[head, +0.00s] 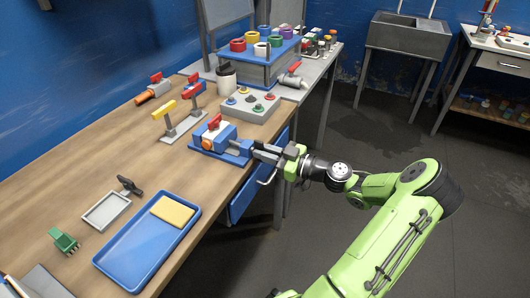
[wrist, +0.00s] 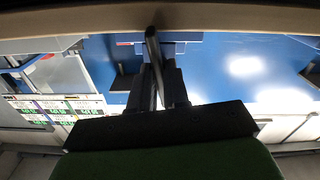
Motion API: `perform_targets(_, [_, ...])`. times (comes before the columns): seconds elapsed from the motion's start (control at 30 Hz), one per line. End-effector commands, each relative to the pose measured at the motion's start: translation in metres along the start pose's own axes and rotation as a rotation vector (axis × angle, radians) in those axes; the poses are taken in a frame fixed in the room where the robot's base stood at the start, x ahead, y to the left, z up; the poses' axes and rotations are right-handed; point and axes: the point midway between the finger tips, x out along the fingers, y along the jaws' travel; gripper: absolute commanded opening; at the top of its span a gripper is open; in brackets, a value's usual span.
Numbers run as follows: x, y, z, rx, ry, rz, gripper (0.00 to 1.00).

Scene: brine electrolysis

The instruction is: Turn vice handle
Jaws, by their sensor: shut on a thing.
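The blue vice (head: 236,155) stands at the front edge of the wooden bench, with an orange and red valve-like part (head: 213,130) at its jaws. My gripper (head: 262,152) reaches in from the right at the vice's outer end, just past the bench edge. In the wrist view my gripper (wrist: 162,82) is shut on the grey vice handle (wrist: 153,48), a bar that runs between the two fingers. In the head view the gripper hides most of the handle.
A blue tray (head: 125,262) with a yellow sponge (head: 173,210) lies at the bench front. Behind the vice are a grey button box (head: 262,108) and a stand with yellow and red handles (head: 168,130). Open floor (head: 365,140) lies right of the bench.

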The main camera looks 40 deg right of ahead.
Motion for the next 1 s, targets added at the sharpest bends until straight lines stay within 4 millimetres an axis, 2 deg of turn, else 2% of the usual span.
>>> perform_targets(0.37, [0.0000, 0.0005, -0.0010, 0.154, -0.001, -0.001, 0.00])
perform_targets(1.0, [0.0000, 0.0028, -0.0011, 0.747, -0.002, 0.000, 0.00])
